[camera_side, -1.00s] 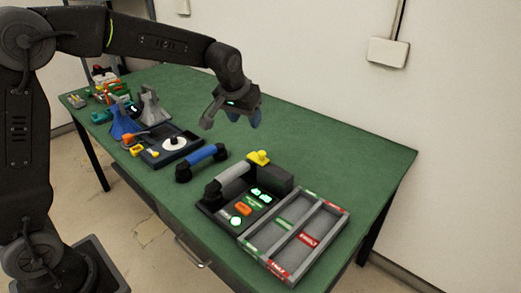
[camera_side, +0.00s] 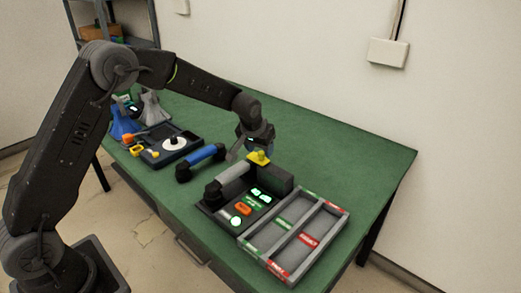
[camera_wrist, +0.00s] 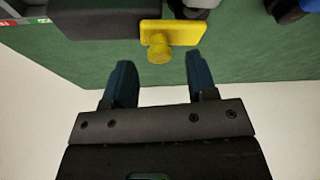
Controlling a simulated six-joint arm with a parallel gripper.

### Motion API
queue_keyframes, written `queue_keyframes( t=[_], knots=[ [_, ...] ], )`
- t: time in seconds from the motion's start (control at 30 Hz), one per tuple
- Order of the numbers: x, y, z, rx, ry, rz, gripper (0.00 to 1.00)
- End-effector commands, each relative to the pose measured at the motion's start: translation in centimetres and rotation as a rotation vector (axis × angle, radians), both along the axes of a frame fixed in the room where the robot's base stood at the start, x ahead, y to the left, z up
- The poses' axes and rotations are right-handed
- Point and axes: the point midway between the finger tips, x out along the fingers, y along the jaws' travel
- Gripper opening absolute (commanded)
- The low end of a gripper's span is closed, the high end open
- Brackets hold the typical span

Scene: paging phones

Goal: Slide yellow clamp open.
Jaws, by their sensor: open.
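The yellow clamp (camera_side: 258,157) sits at the back end of the dark tester box (camera_side: 277,180), beside its grey handset (camera_side: 233,179). In the wrist view the clamp (camera_wrist: 172,34) is a flat yellow plate with a round knob (camera_wrist: 159,52) standing off it. My gripper (camera_wrist: 158,72) is open, with its two blue fingers apart. The knob appears just beyond the fingertips and between them, with nothing held. In the side view my gripper (camera_side: 247,152) hangs low right behind the clamp, partly blending with it. Whether a finger touches the clamp cannot be told.
A two-compartment tray (camera_side: 294,236) with green and red labels stands at the front right. A blue handset (camera_side: 201,160) lies left of the box. A black tray with a white disc (camera_side: 174,143) is farther left. The green table (camera_side: 345,165) is clear at the right.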

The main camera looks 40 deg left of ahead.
Motion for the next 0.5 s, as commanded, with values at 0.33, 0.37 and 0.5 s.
queue_keyframes(
  t=[0.33, 0.37, 0.5],
  knots=[
    [0.48, 0.14, -1.15, 0.0, -0.001, 0.0, 0.52],
    [0.47, 0.15, -1.15, 0.0, -0.001, 0.0, 0.52],
    [0.45, 0.14, -1.14, 0.0, -0.001, 0.0, 0.47]
  ],
)
